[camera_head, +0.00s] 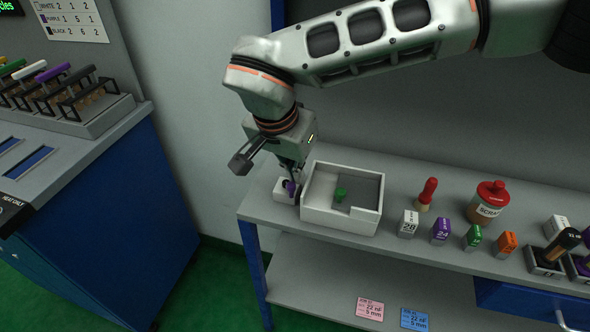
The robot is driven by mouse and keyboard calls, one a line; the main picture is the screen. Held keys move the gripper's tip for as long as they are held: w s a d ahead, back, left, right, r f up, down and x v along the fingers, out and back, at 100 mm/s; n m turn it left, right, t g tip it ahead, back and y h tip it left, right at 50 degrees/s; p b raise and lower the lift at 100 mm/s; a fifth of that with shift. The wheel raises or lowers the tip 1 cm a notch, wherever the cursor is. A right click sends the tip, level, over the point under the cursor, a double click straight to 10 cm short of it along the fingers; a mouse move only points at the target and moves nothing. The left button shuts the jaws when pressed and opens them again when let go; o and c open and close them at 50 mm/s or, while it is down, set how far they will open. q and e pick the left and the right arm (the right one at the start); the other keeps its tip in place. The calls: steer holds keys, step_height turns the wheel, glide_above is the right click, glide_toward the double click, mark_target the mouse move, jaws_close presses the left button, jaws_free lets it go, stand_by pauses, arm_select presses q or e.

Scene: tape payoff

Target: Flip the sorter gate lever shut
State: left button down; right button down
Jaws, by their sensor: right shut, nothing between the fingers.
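A white open-topped box (341,219) stands at the left end of the grey bench, with a small green piece (340,194) inside it. A small white block (282,191) stands against its left side. A dark purple piece (292,188) shows at this block, under my right gripper; it may be the gate lever, but I cannot tell for sure. My right gripper (290,176) points down there, shut and empty. Its fingertips are close to the purple piece; whether they touch it is unclear. My left gripper is out of view.
A red-handled tool (427,194), a red-lidded scrap jar (488,203) and several small labelled blocks stand right of the box. A blue cabinet (110,235) with a rack of coloured handles (65,90) is at left. A lower shelf (310,295) holds pink and blue cards.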

arm_select(q)
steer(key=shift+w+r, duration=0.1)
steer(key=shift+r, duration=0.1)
steer(key=shift+p, duration=0.3)
arm_select(e)
steer(key=shift+r+m, duration=0.1)
steer(key=shift+m, duration=0.2)
steer(key=shift+s+a, duration=0.1)
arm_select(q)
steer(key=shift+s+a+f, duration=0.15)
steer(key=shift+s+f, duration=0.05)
